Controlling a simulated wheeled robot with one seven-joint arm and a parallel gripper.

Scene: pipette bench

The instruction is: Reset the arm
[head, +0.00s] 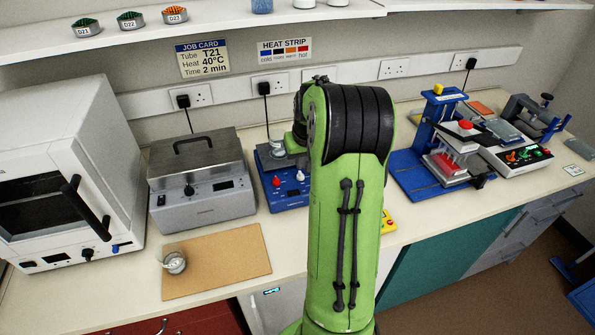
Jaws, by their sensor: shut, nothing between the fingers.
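My green arm rises through the middle of the head view and bends at a black joint at its top. My gripper cannot be made out; it seems hidden behind the arm. Behind the arm stands a blue device (290,188) with a red knob and a white knob, partly covered by the arm. A grey lidded bath (203,190) stands left of it. The job card (203,58) on the wall reads Tube T21, Heat 40°C, Time 2 min. A heat strip sign (285,50) hangs beside it.
A white oven (60,150) fills the left end. A brown board (228,262) bears a small glass beaker (174,262). A blue press (420,178) and other devices crowd the right. A shelf (215,22) with labelled dishes runs above.

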